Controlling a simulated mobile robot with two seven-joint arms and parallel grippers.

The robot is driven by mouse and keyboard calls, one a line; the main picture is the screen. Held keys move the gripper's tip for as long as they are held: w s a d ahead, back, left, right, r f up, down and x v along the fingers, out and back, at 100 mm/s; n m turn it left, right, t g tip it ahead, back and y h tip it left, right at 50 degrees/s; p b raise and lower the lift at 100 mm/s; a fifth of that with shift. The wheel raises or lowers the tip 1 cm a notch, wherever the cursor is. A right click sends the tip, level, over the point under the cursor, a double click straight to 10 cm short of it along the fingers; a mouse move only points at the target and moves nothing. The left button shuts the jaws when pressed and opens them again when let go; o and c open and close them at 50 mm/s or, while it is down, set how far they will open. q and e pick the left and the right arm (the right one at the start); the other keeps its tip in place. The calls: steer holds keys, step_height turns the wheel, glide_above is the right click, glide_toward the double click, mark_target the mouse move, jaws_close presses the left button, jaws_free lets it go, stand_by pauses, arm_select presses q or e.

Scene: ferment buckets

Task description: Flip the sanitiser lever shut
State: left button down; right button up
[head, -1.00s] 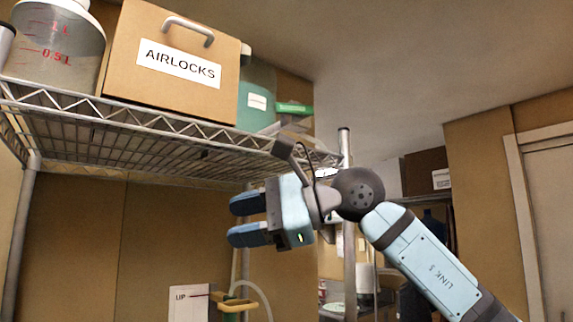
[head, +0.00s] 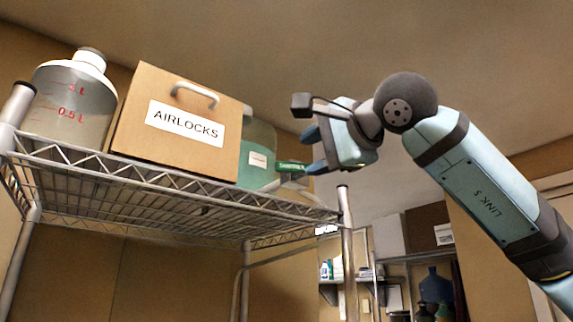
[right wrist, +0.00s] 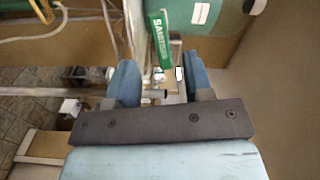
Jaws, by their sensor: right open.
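The green lever (head: 291,167) with white "SANITISER" lettering, partly cut off, is at the right end of the shelf, in front of a teal container (head: 258,155). In the right wrist view the lever (right wrist: 158,40) lies just beyond the fingertips, its lower end in line with the gap between them. The teal container (right wrist: 185,14) is behind it. My right gripper (head: 313,152) is open, at the lever's right end in the head view. It also shows open in the right wrist view (right wrist: 161,78). I cannot tell whether a finger touches the lever. My left gripper is not in view.
A brown AIRLOCKS box (head: 190,125) and a clear graduated jug (head: 70,100) stand on the wire shelf (head: 170,170) left of the lever. A shelf post (head: 346,240) rises below my right gripper.

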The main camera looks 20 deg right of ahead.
mark_target(290, 167)
steer(key=p+x, duration=0.1)
steer(key=x, duration=0.7)
steer(key=shift+f, duration=0.1)
steer(key=shift+c, duration=0.5)
jaws_close()
